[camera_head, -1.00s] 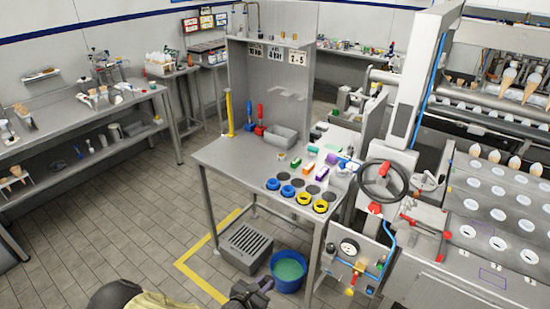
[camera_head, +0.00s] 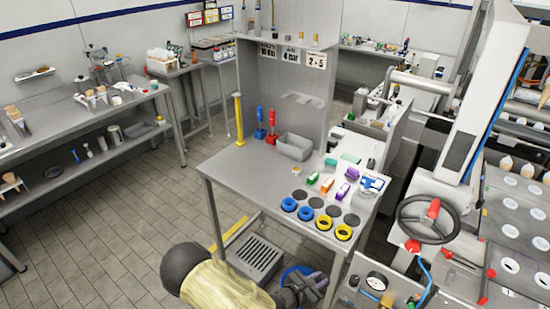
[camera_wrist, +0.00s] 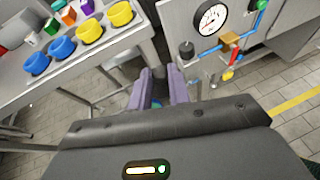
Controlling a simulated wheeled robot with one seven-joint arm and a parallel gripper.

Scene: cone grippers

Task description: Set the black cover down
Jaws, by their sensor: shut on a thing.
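My gripper (camera_wrist: 161,88) points away from the wrist, its two purple-grey fingers close around a small dark thing, taken as the black cover (camera_wrist: 158,73); its shape is mostly hidden. In the head view my gripper (camera_head: 318,284) is low in front of the steel table (camera_head: 228,166), below its top and apart from it. The cover cannot be made out clearly there. Flat dark discs (camera_head: 334,210) lie in a row on the table, behind two blue rings (camera_head: 305,213) and two yellow rings (camera_head: 343,232).
Coloured blocks (camera_head: 327,185) and a grey bin (camera_head: 294,146) stand farther back on the table. The table's left part is bare. A blue bucket (camera_head: 288,270) and a slotted grey box (camera_head: 257,257) sit beneath. A handwheel (camera_head: 428,218) and gauge (camera_wrist: 210,18) are to the right.

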